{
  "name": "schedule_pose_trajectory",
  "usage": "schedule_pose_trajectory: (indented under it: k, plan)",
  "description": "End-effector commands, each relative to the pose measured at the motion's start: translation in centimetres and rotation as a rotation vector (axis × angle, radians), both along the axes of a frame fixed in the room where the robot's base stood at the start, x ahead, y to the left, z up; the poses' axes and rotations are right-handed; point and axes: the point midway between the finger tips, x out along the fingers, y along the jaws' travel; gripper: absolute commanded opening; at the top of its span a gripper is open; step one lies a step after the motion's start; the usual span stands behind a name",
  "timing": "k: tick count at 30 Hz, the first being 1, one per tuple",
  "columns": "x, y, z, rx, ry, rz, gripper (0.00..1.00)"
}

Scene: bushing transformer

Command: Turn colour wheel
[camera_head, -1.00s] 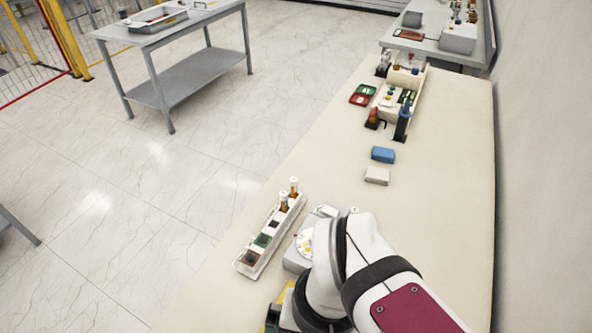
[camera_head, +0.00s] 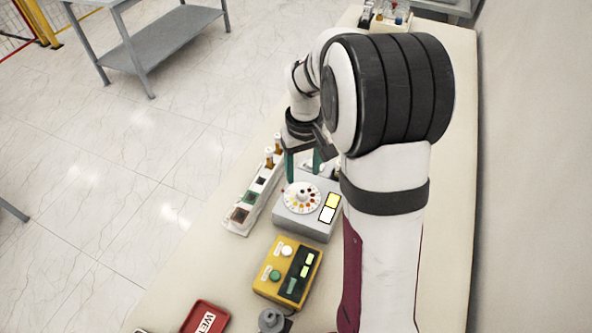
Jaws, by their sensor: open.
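The colour wheel (camera_head: 302,197) is a white disc with a ring of coloured dots and a raised hub. It lies on top of a grey box (camera_head: 302,226) that also has yellow and white windows on its right. My gripper (camera_head: 303,172) points down just behind the wheel, as the picture shows it. Its two green fingers are apart, with nothing seen between them. I cannot tell whether the fingers touch the box. My arm hides the table to the right of the box.
A white tray (camera_head: 236,228) with vials and dark squares stands left of the box. A yellow control box (camera_head: 268,284) is in front. A red tray (camera_head: 205,318) and a grey round knob (camera_head: 271,320) are at the near edge. Other items stand at the far end.

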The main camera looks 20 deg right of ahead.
Motion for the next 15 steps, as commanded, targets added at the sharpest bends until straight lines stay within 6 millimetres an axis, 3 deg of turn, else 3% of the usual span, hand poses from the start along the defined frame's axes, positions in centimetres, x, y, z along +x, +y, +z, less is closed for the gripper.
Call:
schedule_pose_trajectory:
  k: [3, 6, 15]
  plan:
    - [-0.1, 0.0, -3.3, 0.001, 0.005, 0.0, 0.6]
    - [-0.1, 0.0, -5.3, 0.001, 0.003, 0.0, 0.6]
    - [0.0, 0.1, -7.2, 0.001, 0.0, -0.002, 0.6]
